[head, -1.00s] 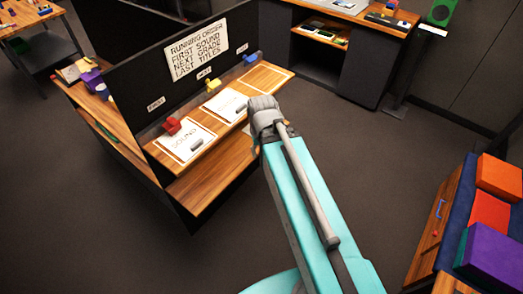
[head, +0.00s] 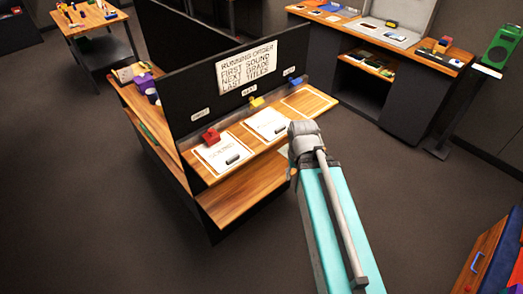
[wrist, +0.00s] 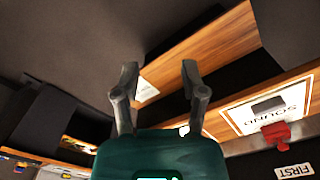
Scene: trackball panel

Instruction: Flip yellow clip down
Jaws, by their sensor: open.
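The small yellow clip (head: 256,103) is in the head view, on the back edge of the wooden shelf (head: 228,206) unit, at the middle paper (head: 268,124) under the middle label. It looks raised, but it is too small to be sure. A red clip (head: 211,136) is to its left and a blue clip (head: 293,82) to its right. My gripper (wrist: 158,82) is open and empty in the wrist view. The wrist view shows the red clip (wrist: 275,133) at right; I cannot make out the yellow clip there.
A black partition with a white running-order sign (head: 247,66) rises behind the clips. A dark desk (head: 408,107) stands at the back right, a side table (head: 88,22) at the back left, and a bench (head: 492,262) at the lower right. Open floor lies in front.

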